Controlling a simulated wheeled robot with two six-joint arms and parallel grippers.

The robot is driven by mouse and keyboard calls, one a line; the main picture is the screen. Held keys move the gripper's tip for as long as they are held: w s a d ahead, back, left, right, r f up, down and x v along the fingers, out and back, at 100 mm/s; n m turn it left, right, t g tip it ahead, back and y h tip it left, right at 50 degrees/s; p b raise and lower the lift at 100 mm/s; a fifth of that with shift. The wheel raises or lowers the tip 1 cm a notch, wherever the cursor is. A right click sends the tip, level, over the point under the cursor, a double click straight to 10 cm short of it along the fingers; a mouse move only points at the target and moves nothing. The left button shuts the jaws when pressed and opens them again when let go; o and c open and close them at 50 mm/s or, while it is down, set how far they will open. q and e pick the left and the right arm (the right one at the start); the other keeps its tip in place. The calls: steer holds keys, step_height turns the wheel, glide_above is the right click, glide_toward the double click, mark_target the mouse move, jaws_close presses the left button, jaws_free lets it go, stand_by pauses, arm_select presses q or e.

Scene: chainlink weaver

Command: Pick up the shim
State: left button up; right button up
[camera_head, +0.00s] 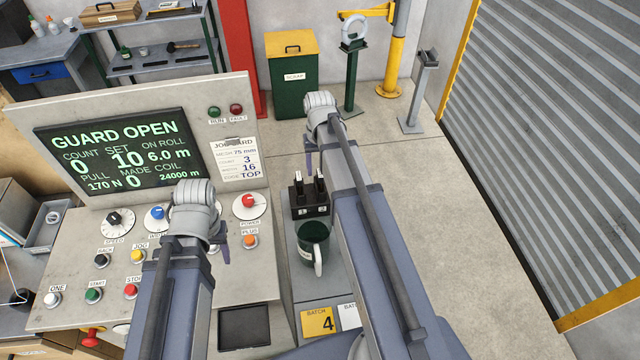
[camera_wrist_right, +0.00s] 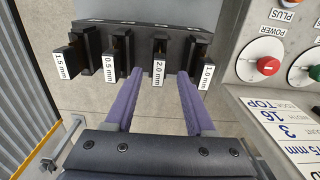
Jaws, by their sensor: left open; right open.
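Black shims with white thickness labels stand in a black rack (camera_head: 310,211), partly behind my right arm in the head view. The right wrist view shows the rack's row: the 1.5 mm shim (camera_wrist_right: 70,54), 0.5 mm shim (camera_wrist_right: 112,60), 2.0 mm shim (camera_wrist_right: 158,58) and 1.0 mm shim (camera_wrist_right: 205,58). My right gripper (camera_wrist_right: 160,75) is open and empty, its purple fingers at the rack. The 2.0 mm shim lies between the fingertips in that picture; contact cannot be told. My left gripper (camera_head: 222,246) is open over the control panel, apart from the rack.
A dark green mug (camera_head: 312,241) stands just in front of the rack. The control panel (camera_head: 170,275) with buttons and knobs lies left, under a "GUARD OPEN" screen (camera_head: 115,155). Batch cards (camera_head: 319,321) lie nearer. A green scrap bin (camera_head: 291,85) stands behind; open floor lies right.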

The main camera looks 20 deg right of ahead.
mark_target(320, 173)
step_height(320, 173, down, 3)
steer(key=shift+d+f+b, duration=0.1)
steer(key=shift+f+b, duration=0.1)
steer(key=shift+b, duration=1)
steer(key=shift+r, duration=0.1)
jaws_close()
